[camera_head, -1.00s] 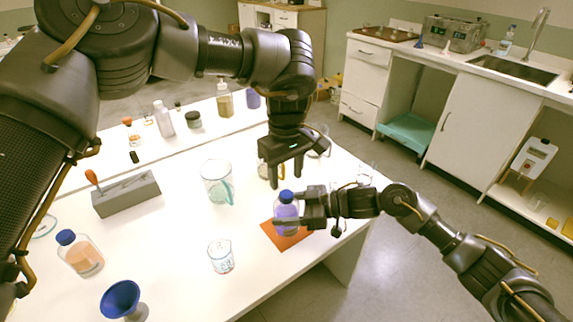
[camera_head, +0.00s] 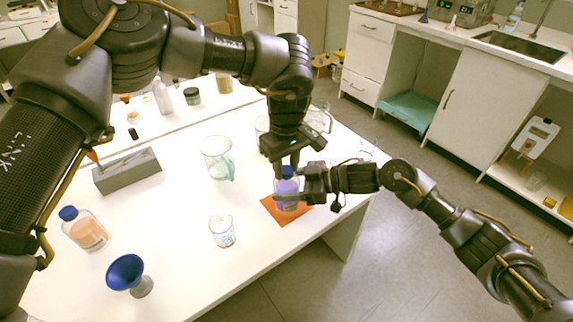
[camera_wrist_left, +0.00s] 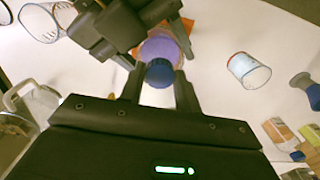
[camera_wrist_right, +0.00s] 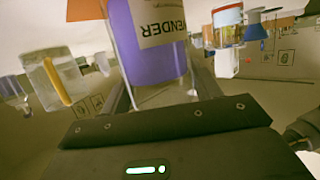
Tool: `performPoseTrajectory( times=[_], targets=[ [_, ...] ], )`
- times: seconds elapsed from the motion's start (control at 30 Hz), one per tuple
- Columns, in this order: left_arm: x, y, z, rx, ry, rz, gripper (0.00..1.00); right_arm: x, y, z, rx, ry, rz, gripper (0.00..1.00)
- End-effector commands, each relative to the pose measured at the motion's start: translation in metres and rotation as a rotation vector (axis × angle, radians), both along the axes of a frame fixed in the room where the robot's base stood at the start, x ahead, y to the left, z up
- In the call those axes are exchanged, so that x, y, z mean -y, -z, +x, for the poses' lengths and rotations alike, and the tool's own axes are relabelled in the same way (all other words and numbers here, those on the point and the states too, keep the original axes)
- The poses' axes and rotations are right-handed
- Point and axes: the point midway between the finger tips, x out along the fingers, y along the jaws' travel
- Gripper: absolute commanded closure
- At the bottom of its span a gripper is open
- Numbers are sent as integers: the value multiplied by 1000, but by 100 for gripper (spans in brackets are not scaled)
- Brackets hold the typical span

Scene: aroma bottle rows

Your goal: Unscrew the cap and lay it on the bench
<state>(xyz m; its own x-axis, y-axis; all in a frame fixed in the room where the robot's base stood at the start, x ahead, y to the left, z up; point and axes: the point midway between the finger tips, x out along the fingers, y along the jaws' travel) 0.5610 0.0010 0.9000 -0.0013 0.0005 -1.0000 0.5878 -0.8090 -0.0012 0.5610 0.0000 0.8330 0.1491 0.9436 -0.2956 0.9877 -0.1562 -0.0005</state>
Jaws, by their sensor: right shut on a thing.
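The bottle of purple liquid (camera_head: 287,188) has a blue cap (camera_head: 287,172) and stands upright over an orange mat (camera_head: 291,214) near the bench's front right edge. My right gripper (camera_head: 290,196) is shut on the bottle's body from the right. Its LAVENDER label shows in the right wrist view (camera_wrist_right: 158,25). My left gripper (camera_head: 287,168) points down from above, open, with its fingers on either side of the cap. In the left wrist view the blue cap (camera_wrist_left: 159,72) lies between the fingertips, with slight gaps showing. The cap is on the bottle.
A glass beaker (camera_head: 222,230) and a jug (camera_head: 217,158) stand left of the bottle. A grey block (camera_head: 128,171), a blue-capped orange bottle (camera_head: 84,229) and a blue funnel (camera_head: 127,273) are farther left. The bench between the beaker and grey block is clear.

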Motion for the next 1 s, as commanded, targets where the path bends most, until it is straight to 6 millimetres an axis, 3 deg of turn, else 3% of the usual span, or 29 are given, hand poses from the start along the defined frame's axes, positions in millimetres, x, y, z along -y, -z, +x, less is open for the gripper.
performPoseTrajectory(
  times=[0.1, 0.2, 0.33, 1.0],
  targets=[
    [0, 0, 0, 0, 0, 0, 96, 0, -1, 0, 0, 1, 1, 100],
    [0, 0, 0, 0, -17, 0, 96, 0, -1, 0, 0, 1, 1, 100],
    [1, 0, 0, -2, -201, -1, 96, 0, -1, 0, 0, 1, 1, 100],
    [2, -1, 0, -4, -2108, 2, 97, 0, -1, 0, 1, 0, 1, 100]
  ],
)
